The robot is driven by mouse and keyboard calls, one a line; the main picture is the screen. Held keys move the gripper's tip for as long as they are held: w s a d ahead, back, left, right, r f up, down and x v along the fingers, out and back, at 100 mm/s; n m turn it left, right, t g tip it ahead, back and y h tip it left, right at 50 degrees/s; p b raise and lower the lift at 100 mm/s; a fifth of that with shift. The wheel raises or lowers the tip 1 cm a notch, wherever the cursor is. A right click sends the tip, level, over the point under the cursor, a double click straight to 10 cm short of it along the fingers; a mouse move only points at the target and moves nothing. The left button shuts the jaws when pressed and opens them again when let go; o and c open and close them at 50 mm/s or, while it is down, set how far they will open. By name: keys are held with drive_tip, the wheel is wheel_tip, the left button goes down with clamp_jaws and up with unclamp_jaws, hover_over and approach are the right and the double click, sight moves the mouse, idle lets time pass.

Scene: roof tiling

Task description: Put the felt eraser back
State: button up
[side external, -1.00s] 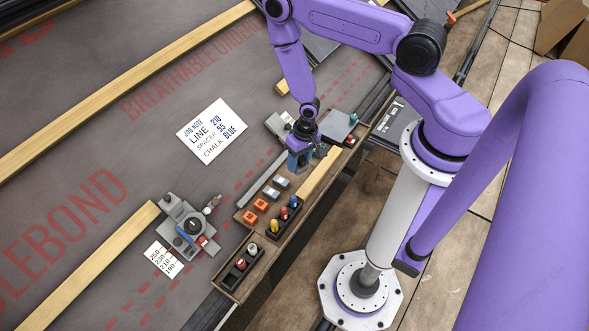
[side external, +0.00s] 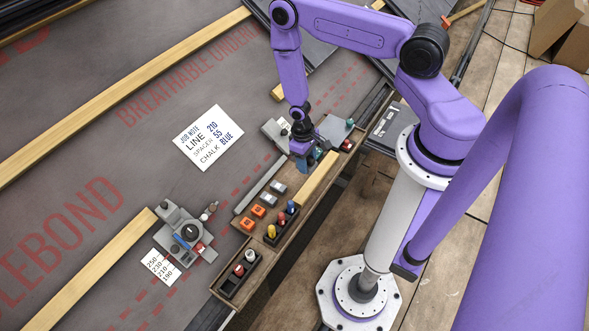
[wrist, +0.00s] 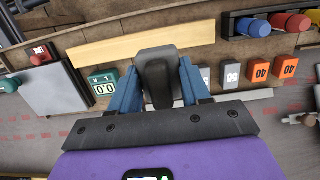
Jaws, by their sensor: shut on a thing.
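A dark grey rounded block, which looks like the felt eraser (wrist: 157,68), sits between the blue fingers of my gripper (wrist: 160,88) in the wrist view. The fingers are shut on its sides, and its far end sticks out beyond them. In the side view my gripper (side external: 303,162) points down over the far part of the wooden tray (side external: 272,244), beside a pale wood strip (side external: 316,180). The eraser is mostly hidden there by the fingers. I cannot tell whether it touches the tray.
Grey (wrist: 232,74) and orange numbered blocks (wrist: 260,73) lie right of the eraser; a green counter block (wrist: 104,86) and grey plate (wrist: 56,90) lie left. A dark rack (side external: 283,224) holds coloured chalk-like pieces. A grey device (side external: 187,232) stands left of the tray.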

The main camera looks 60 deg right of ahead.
hover_over(296, 177)
drive_tip(key=f, duration=0.6)
drive_tip(key=shift+w+f, duration=0.2)
drive_tip(key=shift+w, duration=0.2)
drive_tip(key=shift+f, duration=1.45)
drive_tip(key=shift+f, duration=0.1)
drive_tip(key=o, duration=0.9)
